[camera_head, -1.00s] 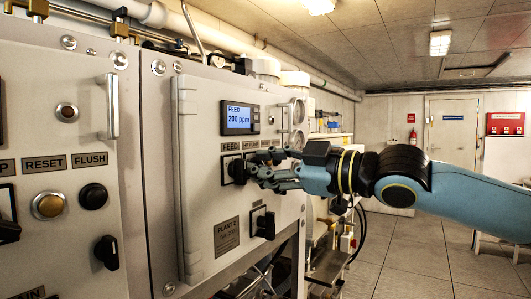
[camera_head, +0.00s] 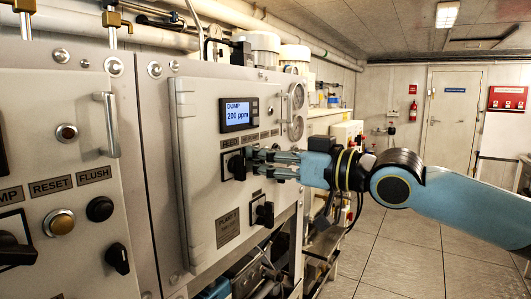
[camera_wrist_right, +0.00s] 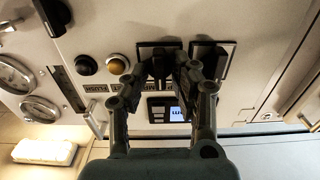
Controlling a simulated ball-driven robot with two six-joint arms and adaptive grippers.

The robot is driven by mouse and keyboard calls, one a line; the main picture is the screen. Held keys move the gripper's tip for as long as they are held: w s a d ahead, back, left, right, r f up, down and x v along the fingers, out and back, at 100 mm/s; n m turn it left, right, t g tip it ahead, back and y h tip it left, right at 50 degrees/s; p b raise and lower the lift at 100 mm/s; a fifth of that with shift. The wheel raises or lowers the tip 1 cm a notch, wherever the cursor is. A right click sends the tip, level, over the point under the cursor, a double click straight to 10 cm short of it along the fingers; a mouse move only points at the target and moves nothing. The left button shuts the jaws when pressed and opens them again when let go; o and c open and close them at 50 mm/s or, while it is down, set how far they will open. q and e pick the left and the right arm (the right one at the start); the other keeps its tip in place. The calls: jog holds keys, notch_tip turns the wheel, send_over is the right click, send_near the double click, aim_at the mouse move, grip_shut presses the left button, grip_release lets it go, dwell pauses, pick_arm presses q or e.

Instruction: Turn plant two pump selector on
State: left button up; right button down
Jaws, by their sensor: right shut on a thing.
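The plant two panel (camera_head: 190,215) is pale metal with a "PLANT 2" plate (camera_head: 228,230) and a small display (camera_head: 238,114) reading "DUMP 200 ppm". The knob's exact angle is hidden. My left gripper is not in view.
A second black knob (camera_head: 263,212) sits lower right on the panel, apart from the gripper. The left panel has buttons and a "FLUSH" label (camera_head: 94,175). Open floor (camera_head: 400,255) lies to the right.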

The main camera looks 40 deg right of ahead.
dwell(0.5)
jog(key=c, duration=1.4)
grip_release()
jog(key=shift+o, duration=0.2)
jog(key=shift+w, duration=0.1)
